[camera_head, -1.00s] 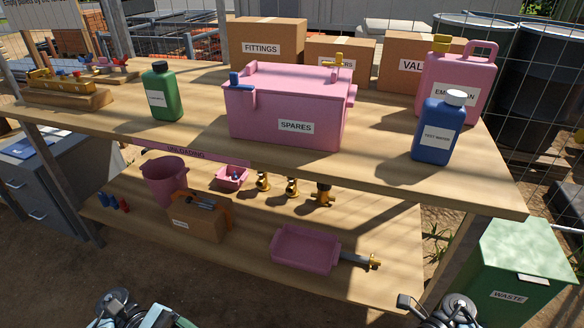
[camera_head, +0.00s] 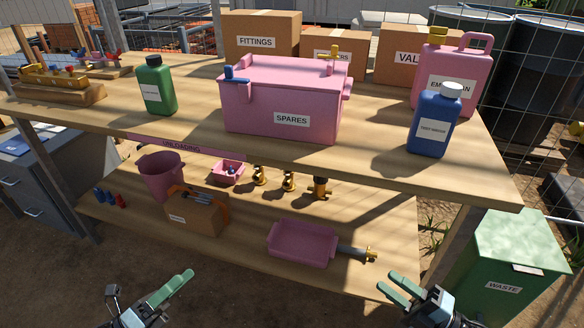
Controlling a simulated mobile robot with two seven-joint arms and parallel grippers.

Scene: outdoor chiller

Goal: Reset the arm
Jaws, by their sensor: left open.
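My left gripper (camera_head: 178,282) is at the bottom left of the head view, with pale green fingers pointing up and to the right. It is open and empty. My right gripper (camera_head: 388,280) is at the bottom right, with its green fingers pointing up and to the left. Two fingertips show with a small gap, and nothing is between them. Both grippers are in front of the workbench, apart from everything on it. The upper parts of both arms are out of view.
The wooden workbench (camera_head: 385,178) holds a pink SPARES box (camera_head: 275,100), a green bottle (camera_head: 157,88) and a blue bottle (camera_head: 433,122). On the lower shelf are a pink tray (camera_head: 302,243), a pink bucket (camera_head: 160,177) and a toolbox (camera_head: 195,214). A green WASTE bin (camera_head: 508,262) stands right.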

